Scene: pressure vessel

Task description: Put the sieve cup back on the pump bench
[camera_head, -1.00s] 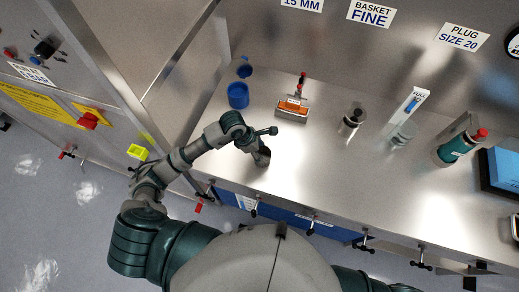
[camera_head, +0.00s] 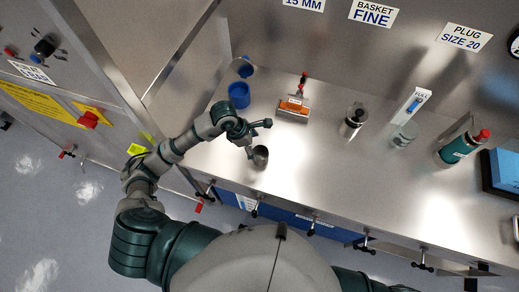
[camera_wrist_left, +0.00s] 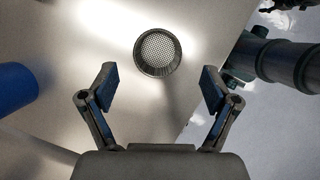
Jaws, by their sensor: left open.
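The sieve cup (camera_head: 260,157) is a small dark metal cup standing upright on the steel pump bench (camera_head: 300,165), near its front edge on the left. In the left wrist view the cup (camera_wrist_left: 158,51) shows from above, with a perforated mesh bottom. My left gripper (camera_head: 249,146) is just behind the cup in the head view. In the left wrist view the gripper (camera_wrist_left: 158,88) has its fingers spread wide, with nothing between them, and the cup lies beyond the fingertips. My right gripper is not in view.
A blue cup (camera_head: 238,95) stands behind my left gripper. An orange block with a red handle (camera_head: 293,108), a metal cylinder (camera_head: 354,118), a clear gauge (camera_head: 404,134) and a green cylinder (camera_head: 457,147) stand further right. The bench middle is clear.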

